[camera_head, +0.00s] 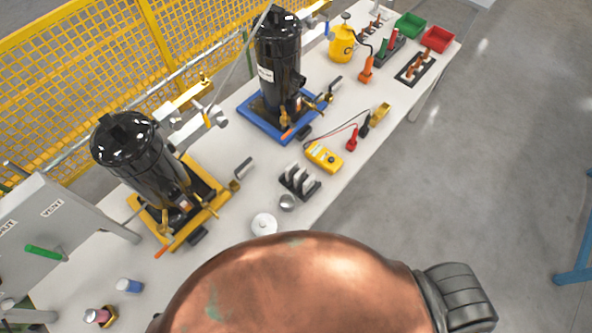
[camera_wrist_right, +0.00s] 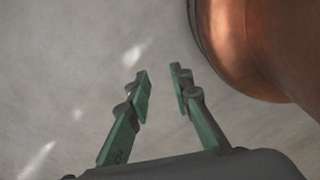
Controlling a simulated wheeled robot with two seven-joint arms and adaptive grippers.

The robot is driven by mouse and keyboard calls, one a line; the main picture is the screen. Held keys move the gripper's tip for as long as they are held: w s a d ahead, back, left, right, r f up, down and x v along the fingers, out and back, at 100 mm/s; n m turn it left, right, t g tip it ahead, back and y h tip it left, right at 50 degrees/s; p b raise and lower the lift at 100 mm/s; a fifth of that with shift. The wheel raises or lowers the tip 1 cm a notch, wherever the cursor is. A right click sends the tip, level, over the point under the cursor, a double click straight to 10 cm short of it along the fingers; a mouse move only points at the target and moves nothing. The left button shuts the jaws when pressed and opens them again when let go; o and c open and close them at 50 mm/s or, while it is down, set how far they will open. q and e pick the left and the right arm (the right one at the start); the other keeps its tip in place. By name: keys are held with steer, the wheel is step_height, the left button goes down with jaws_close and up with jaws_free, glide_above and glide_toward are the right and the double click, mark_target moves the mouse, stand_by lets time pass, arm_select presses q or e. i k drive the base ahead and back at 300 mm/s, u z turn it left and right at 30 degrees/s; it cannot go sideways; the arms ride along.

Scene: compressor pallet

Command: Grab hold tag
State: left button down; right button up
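I cannot pick out a hold tag for certain in either view. Two black compressors stand on the white table in the head view, one (camera_head: 140,158) on a yellow base (camera_head: 178,240) and one (camera_head: 277,62) on a blue base (camera_head: 262,124). The farther one carries a small white label. A small black rack (camera_head: 300,183) holding upright grey pieces stands near the table's front edge. My right gripper (camera_wrist_right: 161,76) shows in the right wrist view with its green fingers apart and nothing between them, over grey floor. My left gripper is not in view.
A yellow meter (camera_head: 324,157), a white disc (camera_head: 264,223) and a small metal cup (camera_head: 287,202) lie along the table (camera_head: 235,215). Green (camera_head: 410,25) and red (camera_head: 438,39) bins stand at the far end. Yellow mesh fencing (camera_head: 70,75) runs behind. Floor at right is mostly clear.

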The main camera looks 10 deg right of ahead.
mark_target(291, 170)
steer(key=u, duration=2.55)
steer(key=k, duration=1.75)
steer(key=z, duration=0.8)
steer(key=i, duration=0.5)
steer(key=z, duration=0.1)
